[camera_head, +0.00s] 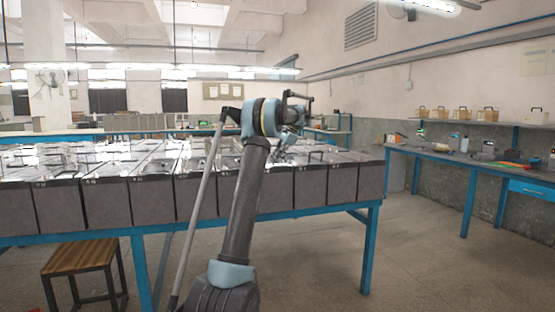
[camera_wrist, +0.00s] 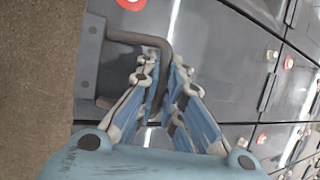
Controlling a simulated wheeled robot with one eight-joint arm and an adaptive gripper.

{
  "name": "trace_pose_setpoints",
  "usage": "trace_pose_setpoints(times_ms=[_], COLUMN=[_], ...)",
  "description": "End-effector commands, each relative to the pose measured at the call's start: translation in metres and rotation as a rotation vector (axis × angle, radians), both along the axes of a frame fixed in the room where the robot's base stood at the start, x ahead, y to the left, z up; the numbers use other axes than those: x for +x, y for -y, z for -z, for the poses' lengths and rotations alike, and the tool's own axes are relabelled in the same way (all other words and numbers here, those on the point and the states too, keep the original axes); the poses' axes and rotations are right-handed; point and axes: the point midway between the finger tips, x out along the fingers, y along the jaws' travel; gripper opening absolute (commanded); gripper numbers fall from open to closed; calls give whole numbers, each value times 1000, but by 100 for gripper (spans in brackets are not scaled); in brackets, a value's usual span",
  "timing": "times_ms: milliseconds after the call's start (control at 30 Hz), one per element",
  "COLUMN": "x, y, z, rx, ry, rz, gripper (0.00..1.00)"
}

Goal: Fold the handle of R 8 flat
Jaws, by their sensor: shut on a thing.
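In the wrist view a dark U-shaped handle (camera_wrist: 128,39) stands out from the grey lid of a battery box. Its two ends meet the lid near a dark plate (camera_wrist: 88,75) at the box's edge. My gripper (camera_wrist: 163,72) is shut on the handle's crossbar, with a blue-and-metal finger on each side of it. Part of the bar is hidden between the fingers. In the head view my gripper (camera_head: 284,148) is small, over the right part of the front row, and the handle there is hard to make out. I cannot read the label R 8.
Rows of grey battery boxes (camera_head: 101,205) stand close together on a blue-framed table (camera_head: 370,245), several with raised handles. A wooden stool (camera_head: 80,258) is at the front left. A blue workbench (camera_head: 470,165) runs along the right wall. The floor between is clear.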

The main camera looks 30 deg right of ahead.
Motion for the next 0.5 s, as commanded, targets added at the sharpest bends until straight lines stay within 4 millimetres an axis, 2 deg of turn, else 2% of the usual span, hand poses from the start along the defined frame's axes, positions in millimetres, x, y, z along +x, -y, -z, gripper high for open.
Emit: trace_pose_setpoints(times_ms=[167, 200, 300, 500], x=[-2, -2, -2, -1], y=[-1, -1, 0, 0], z=[1, 1, 1, 0], rx=[1, 1, 1, 0], ry=[-5, -5, -4, -2], rz=[-2, -2, -2, -1], gripper=[0, 10, 29, 29])
